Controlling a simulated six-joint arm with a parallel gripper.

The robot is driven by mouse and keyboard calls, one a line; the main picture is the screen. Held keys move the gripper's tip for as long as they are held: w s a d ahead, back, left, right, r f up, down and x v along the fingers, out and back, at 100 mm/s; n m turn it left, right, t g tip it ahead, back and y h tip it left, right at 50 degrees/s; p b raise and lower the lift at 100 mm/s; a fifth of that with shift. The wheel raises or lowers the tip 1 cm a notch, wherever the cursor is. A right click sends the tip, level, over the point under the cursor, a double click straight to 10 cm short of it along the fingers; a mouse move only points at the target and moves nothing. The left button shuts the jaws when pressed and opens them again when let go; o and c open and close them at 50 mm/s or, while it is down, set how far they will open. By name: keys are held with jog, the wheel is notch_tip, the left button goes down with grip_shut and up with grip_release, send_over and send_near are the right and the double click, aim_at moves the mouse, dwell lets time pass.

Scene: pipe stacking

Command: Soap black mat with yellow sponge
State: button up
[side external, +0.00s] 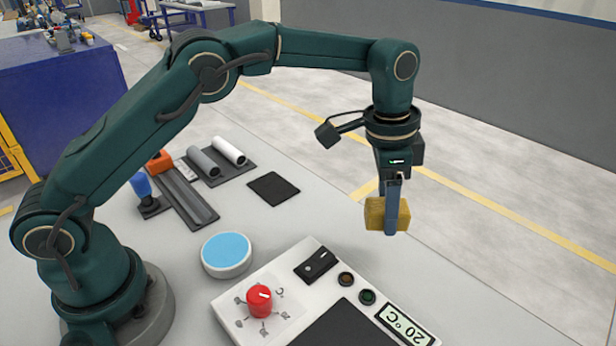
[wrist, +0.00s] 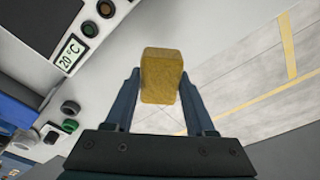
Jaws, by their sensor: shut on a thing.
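My gripper (side external: 393,208) is shut on the yellow sponge (side external: 375,214) and holds it up in the air, to the right of the black mat. The sponge is a small block, and in the wrist view (wrist: 161,75) it sits between the two fingers (wrist: 160,98). The black mat (side external: 273,188) is a flat dark square lying on the grey table, with nothing on it. The mat does not show in the wrist view.
A control panel (side external: 283,263) with a red knob (side external: 259,300) and a display stands at the front. A round blue-topped dish (side external: 227,250) lies behind it. A grey pipe (side external: 203,161) and a white pipe (side external: 229,150) lie at the back. The table (side external: 310,215) is clear around the mat's front.

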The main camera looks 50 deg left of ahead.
jog(key=shift+s+a+r+n, duration=0.2)
jog(key=shift+a+n, duration=0.2)
jog(key=shift+n, duration=0.2)
jog(key=s+a+r+n+y, duration=0.1)
jog(key=s+a+n, duration=0.1)
jog(key=a+n, duration=0.45)
jog(key=n+g+y, duration=0.1)
jog(key=n+g, duration=0.1)
jog(key=n, duration=2.6)
send_over(224, 249)
jog(key=shift+d+f, duration=0.15)
jog(key=shift+w+f, duration=0.1)
jog(key=shift+f, duration=2.65)
jog(key=shift+f, duration=0.6)
